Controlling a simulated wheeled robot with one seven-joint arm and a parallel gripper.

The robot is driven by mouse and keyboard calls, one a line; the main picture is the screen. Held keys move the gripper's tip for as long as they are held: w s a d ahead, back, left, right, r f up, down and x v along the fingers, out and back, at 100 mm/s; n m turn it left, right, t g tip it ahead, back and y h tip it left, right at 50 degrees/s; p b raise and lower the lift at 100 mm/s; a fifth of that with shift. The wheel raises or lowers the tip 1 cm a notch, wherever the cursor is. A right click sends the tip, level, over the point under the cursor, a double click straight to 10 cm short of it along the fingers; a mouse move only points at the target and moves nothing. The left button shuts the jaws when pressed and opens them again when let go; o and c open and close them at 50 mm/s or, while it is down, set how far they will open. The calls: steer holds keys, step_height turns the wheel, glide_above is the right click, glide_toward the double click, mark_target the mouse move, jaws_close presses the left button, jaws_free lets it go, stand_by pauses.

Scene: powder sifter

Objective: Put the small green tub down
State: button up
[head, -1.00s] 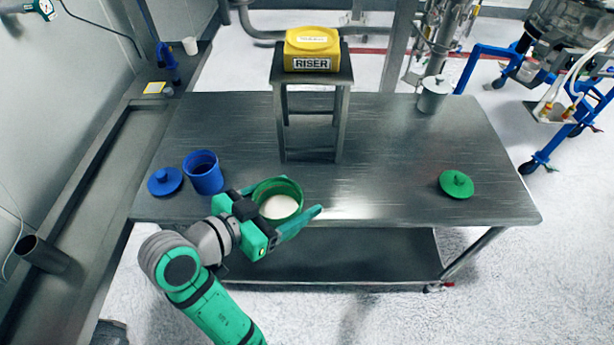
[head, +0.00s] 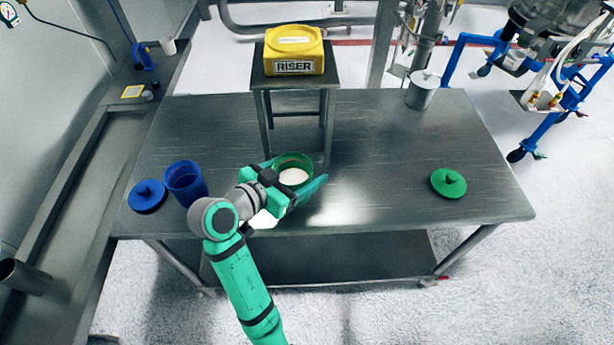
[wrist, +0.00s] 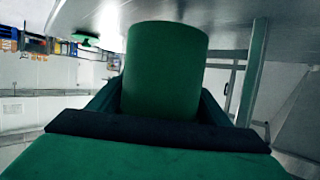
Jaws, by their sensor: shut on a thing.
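The small green tub (head: 296,161) is open at the top with white contents inside. My gripper (head: 297,179) is shut on it, with one finger on each side of it. The tub looks upright, over the metal table (head: 400,150) in front of the small stool. In the wrist view the tub's green wall (wrist: 165,70) fills the middle between my fingers. I cannot tell whether its base touches the table. A green lid (head: 448,183) with a knob lies on the table at the right.
A blue tub (head: 185,183) and a blue lid (head: 147,196) are on the table's left side. A metal stool (head: 262,83) bears a yellow block marked RISER (head: 293,50). A grey lidded pot (head: 422,90) stands at the back right. The table between stool and green lid is clear.

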mark_target(302, 180)
steer(key=w+f, duration=0.1)
steer(key=d+f, duration=0.1)
steer(key=w+f, duration=0.1)
steer(key=shift+w+d+f, duration=0.1)
steer(key=shift+w+d, duration=0.15)
steer(key=shift+w, duration=0.1)
steer(key=shift+w+f, duration=0.15)
steer(key=shift+f, duration=1.5)
steer(key=shift+f, duration=0.1)
steer(key=shift+f, duration=0.1)
steer(key=o, duration=1.3)
steer(key=shift+w, duration=0.1)
steer(key=shift+a, duration=0.1)
steer(key=shift+d, duration=0.2)
steer(key=shift+s+a+r, duration=0.1)
steer(key=shift+s+r, duration=0.15)
steer(key=shift+r, duration=0.05)
steer(key=v, duration=1.1)
steer(key=shift+s+a, duration=0.2)
steer(key=shift+a, duration=0.15)
